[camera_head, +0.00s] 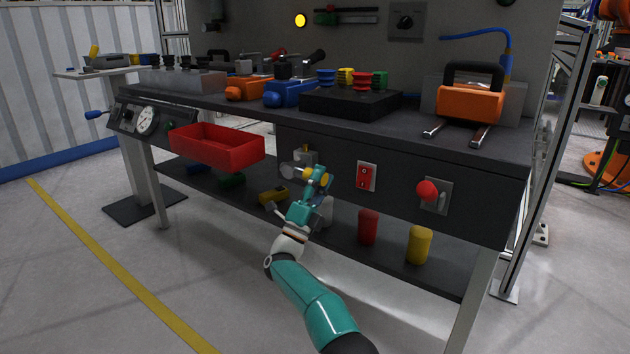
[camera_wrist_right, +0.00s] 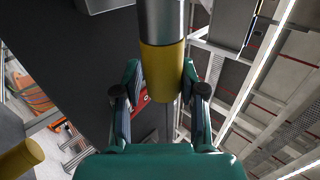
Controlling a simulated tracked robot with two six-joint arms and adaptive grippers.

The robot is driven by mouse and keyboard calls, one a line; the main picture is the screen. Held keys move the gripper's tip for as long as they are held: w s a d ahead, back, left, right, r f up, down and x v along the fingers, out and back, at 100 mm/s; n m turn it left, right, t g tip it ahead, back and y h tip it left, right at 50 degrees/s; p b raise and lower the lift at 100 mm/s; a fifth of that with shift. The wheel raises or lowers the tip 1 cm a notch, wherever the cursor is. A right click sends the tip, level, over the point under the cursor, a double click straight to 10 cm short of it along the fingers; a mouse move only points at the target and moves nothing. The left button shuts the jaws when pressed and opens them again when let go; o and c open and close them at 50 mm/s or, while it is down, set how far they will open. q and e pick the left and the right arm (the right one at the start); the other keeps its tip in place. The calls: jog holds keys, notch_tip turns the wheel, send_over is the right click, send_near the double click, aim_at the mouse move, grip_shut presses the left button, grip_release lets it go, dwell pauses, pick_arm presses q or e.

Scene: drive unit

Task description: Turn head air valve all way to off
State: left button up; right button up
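The air valve (camera_head: 291,169) is a grey metal fitting with a yellow-ended handle, on the dark front panel under the bench top. My right gripper (camera_head: 318,180) is at this handle. In the right wrist view, the grey and yellow handle (camera_wrist_right: 161,72) lies between the two fingers of my right gripper (camera_wrist_right: 162,80). Both fingertips appear to touch its sides, so the gripper looks shut on it. The gripper hides part of the valve in the head view. I cannot read the valve's off mark. My left gripper is not in view.
Right of the valve are a red switch (camera_head: 366,177) and a red knob (camera_head: 428,191). A red bin (camera_head: 216,158) juts out at the left. The lower shelf holds a red cylinder (camera_head: 368,227) and a yellow cylinder (camera_head: 419,246). The floor in front is clear.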

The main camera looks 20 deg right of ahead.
jog(key=shift+o, duration=1.2)
jog(key=shift+f, duration=0.1)
jog(key=shift+a, duration=0.1)
jog(key=shift+a, duration=0.1)
jog(key=shift+a+f, duration=0.15)
jog(key=shift+a, duration=0.05)
jog(key=v, duration=1.1)
jog(key=shift+s+f, duration=0.15)
jog(key=shift+f, duration=0.05)
